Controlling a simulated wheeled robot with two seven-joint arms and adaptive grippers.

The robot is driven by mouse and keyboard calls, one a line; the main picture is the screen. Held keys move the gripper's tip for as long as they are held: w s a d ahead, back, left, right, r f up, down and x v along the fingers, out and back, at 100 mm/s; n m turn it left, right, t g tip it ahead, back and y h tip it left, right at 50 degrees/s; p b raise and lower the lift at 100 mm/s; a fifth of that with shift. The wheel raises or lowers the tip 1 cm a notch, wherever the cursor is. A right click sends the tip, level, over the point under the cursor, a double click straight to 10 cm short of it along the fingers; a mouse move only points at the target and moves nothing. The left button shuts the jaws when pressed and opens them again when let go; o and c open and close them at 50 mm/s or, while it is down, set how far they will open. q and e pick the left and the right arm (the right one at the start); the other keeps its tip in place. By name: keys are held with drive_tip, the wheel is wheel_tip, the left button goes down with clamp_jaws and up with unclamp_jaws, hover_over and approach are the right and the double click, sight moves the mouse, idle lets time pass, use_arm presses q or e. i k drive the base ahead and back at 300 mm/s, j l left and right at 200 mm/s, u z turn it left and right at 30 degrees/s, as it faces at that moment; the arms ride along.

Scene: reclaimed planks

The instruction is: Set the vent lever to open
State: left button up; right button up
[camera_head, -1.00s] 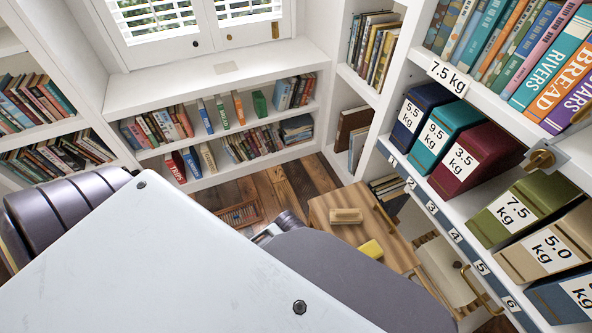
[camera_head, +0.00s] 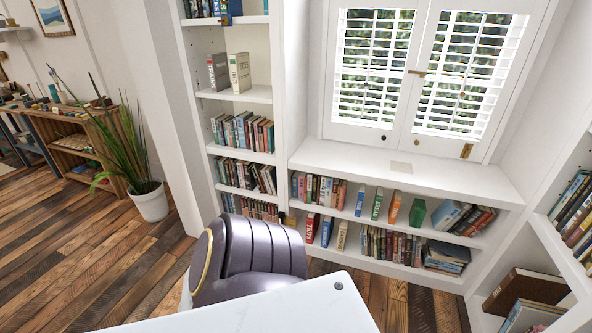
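I cannot make out a vent or its lever in this view. The floor at the foot of the window shelves is partly hidden behind my own purple-grey arm link and white body panel. Neither of my grippers shows in the view.
A low white window bench (camera_head: 345,158) with books below stands under the shuttered window (camera_head: 372,70). A tall white bookcase (camera_head: 262,95) stands to its left. A potted plant (camera_head: 150,203) stands before a wooden shelf unit (camera_head: 75,135). The plank floor (camera_head: 110,265) at the left is clear.

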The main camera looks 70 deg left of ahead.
sight(281, 215)
drive_tip(key=j+u, duration=0.35)
drive_tip(key=u, duration=0.15)
drive_tip(key=l+u, duration=0.1)
drive_tip(key=u, duration=0.75)
drive_tip(key=l+u, duration=0.1)
drive_tip(key=u, duration=0.3)
drive_tip(key=k+u, duration=0.1)
drive_tip(key=u, duration=0.3)
drive_tip(key=l+u, duration=0.1)
drive_tip(key=u, duration=0.35)
drive_tip(key=k+j, duration=0.05)
